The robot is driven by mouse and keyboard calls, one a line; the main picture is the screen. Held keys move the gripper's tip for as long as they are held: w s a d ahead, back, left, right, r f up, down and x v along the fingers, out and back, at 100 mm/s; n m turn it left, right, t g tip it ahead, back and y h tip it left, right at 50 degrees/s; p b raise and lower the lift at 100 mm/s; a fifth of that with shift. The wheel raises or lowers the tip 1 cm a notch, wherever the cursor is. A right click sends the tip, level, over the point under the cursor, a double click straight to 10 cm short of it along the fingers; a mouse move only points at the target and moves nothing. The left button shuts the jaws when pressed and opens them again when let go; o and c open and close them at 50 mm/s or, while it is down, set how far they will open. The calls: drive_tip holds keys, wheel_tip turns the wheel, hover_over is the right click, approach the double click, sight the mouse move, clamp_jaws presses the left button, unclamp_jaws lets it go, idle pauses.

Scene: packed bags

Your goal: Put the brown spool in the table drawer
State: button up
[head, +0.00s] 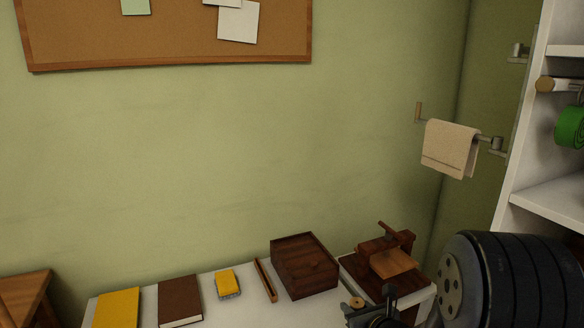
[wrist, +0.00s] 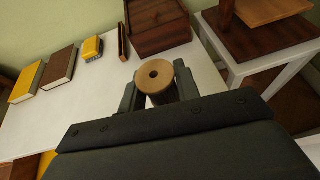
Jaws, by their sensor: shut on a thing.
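The brown spool (wrist: 156,76) is upright between the two fingers of my gripper (wrist: 157,92) in the wrist view, its round tan top with a centre hole facing the camera. My gripper is shut on it. The spool's small tan top (head: 357,303) also shows in the head view beside my gripper (head: 370,302), at the front right of the white table (head: 235,301). The spool's lower part is hidden by my gripper. I cannot make out the table drawer in either view.
On the table stand a yellow book (head: 117,308), a brown book (head: 180,300), a small yellow block (head: 227,283), a thin wooden piece (head: 265,280) and a dark wooden box (head: 303,265). A wooden press (head: 388,258) is at right. White shelves (head: 555,205) stand far right.

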sight(357, 301)
wheel_tip(357, 301, up, 14)
drive_tip(key=p, duration=1.3)
drive_tip(key=shift+r, duration=0.15)
drive_tip(key=shift+w, duration=0.1)
